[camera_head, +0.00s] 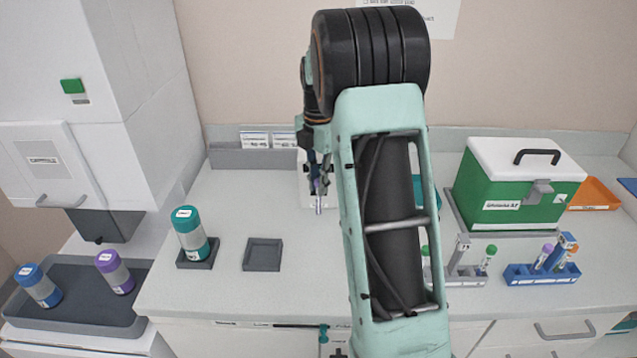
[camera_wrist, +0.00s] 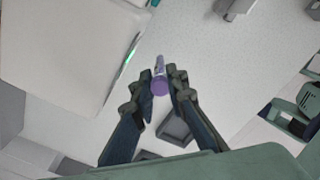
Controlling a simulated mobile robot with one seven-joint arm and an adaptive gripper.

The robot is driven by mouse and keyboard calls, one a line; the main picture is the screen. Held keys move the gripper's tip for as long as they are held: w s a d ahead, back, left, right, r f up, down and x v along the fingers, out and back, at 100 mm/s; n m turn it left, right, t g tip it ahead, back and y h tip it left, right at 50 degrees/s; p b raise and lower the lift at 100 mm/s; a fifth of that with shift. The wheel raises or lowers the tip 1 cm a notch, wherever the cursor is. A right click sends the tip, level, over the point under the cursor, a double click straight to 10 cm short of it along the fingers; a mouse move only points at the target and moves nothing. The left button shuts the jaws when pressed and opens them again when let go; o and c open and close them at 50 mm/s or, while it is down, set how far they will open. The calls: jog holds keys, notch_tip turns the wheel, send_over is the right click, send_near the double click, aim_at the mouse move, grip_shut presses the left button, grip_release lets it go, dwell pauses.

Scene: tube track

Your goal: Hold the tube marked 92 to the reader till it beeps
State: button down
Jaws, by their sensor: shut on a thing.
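My gripper (camera_wrist: 161,88) is shut on a purple-capped tube (camera_wrist: 159,80). In the wrist view the cap faces the camera and the tube points away between the fingertips. Its number cannot be read. In the head view my gripper (camera_head: 317,180) holds the tube above the middle of the bench, partly hidden by my arm. A white box with a lit green strip, seemingly the reader (camera_wrist: 75,50), is left of the tube in the wrist view, with a small gap between them. In the head view the box (camera_head: 305,192) is mostly hidden behind my gripper and arm.
An empty grey square holder (camera_head: 262,255) and a teal-lidded jar (camera_head: 190,235) are on the left of the bench. At right are a grey rack (camera_head: 466,272), a blue rack (camera_head: 540,274) with several tubes, a green case (camera_head: 515,190) and an orange tray (camera_head: 594,194).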

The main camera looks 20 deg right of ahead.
jog(key=s+a+r+p, duration=0.1)
jog(key=s+a+r, duration=0.1)
jog(key=s+r, duration=0.2)
jog(key=shift+s+r, duration=0.3)
jog(key=shift+r, duration=0.2)
dwell(0.4)
